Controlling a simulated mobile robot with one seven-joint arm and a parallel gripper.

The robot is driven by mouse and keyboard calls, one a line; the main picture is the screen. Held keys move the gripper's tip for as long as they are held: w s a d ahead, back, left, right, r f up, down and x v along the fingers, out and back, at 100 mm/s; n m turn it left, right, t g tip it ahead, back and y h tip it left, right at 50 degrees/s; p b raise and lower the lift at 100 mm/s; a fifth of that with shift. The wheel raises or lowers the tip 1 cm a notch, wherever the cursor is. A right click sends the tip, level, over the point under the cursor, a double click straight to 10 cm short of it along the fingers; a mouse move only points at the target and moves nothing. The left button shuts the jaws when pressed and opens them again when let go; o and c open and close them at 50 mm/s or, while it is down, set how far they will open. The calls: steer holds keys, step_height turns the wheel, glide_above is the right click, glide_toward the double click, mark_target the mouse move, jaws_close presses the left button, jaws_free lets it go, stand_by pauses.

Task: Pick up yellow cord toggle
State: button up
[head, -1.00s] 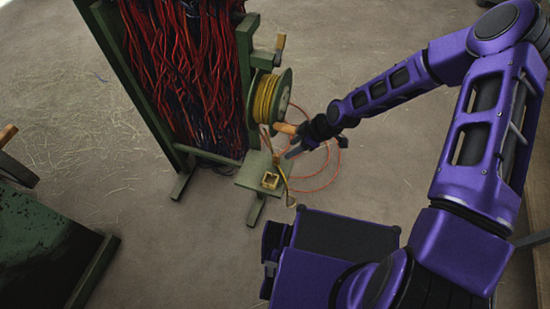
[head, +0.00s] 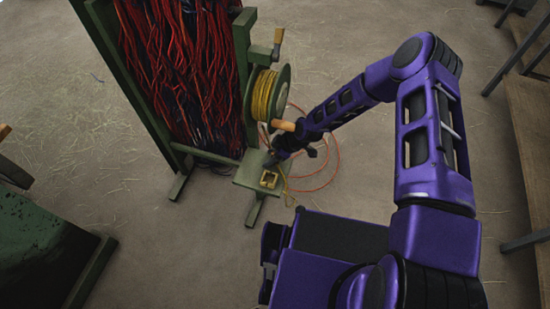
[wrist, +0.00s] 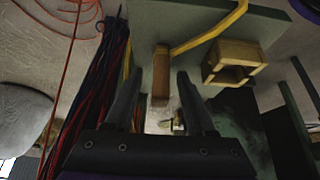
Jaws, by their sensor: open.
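The cord toggle, a small brown wooden block (wrist: 161,82), shows in the wrist view at the end of a yellow cord (wrist: 212,33). It appears between the fingertips of my gripper (wrist: 159,74). My gripper is open, with one dark finger on each side of the toggle; I cannot tell whether either touches it. In the head view my gripper (head: 272,161) is low over the small green platform (head: 247,183), and I cannot make out the toggle there.
A yellow square open holder (head: 268,180) sits on the platform, also seen in the wrist view (wrist: 233,62). A spool of yellow cord (head: 265,95) with a crank handle (head: 278,38) stands behind. Red and dark cords (head: 190,75) hang on the green rack at left. Orange cord loops on the floor.

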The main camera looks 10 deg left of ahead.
jaws_close()
steer(key=shift+r, duration=0.1)
stand_by(0.5)
